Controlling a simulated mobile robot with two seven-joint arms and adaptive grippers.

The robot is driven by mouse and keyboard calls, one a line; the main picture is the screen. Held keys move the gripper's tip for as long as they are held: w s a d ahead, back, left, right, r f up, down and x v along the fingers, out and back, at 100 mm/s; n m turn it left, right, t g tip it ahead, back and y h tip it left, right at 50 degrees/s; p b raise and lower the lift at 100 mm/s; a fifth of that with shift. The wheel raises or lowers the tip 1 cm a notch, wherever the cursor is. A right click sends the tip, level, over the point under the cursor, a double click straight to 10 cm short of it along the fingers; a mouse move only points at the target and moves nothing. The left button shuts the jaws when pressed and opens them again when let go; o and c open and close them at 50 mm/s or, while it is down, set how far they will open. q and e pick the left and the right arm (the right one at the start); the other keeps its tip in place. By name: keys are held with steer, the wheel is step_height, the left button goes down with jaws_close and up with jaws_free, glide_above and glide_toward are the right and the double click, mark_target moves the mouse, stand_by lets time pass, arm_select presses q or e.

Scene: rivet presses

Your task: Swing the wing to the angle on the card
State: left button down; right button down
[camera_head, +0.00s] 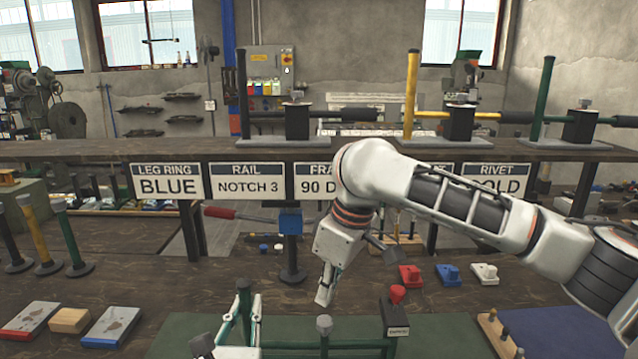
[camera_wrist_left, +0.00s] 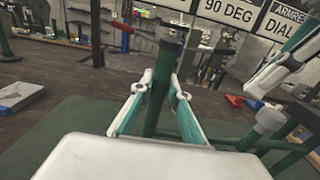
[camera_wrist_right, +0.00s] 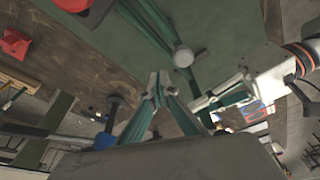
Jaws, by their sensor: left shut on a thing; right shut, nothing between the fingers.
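The angle card (camera_head: 310,183) is partly hidden by my right arm in the head view; in the left wrist view it reads 90 DEG (camera_wrist_left: 228,12). A green tubular frame with upright posts (camera_head: 325,338) stands on the green mat (camera_head: 180,338); which part is the wing I cannot tell. My left gripper (camera_head: 243,310) is shut around a green post (camera_wrist_left: 161,85), also seen in the left wrist view. A green tube and a round-capped post (camera_wrist_left: 268,123) lie right of it. My right gripper (camera_head: 324,297) is shut and empty, above and behind the frame.
A black block with a red knob (camera_head: 396,312) stands right of the frame. Red, blue and white pieces (camera_head: 447,274) lie behind it. Coloured posts (camera_head: 40,235) and blocks (camera_head: 70,321) are on the left. The card shelf (camera_head: 90,151) spans the back.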

steer(key=shift+d+x, duration=0.2)
steer(key=shift+x, duration=0.8)
steer(key=shift+s+f, duration=0.1)
steer(key=shift+s, duration=0.1)
stand_by(0.5)
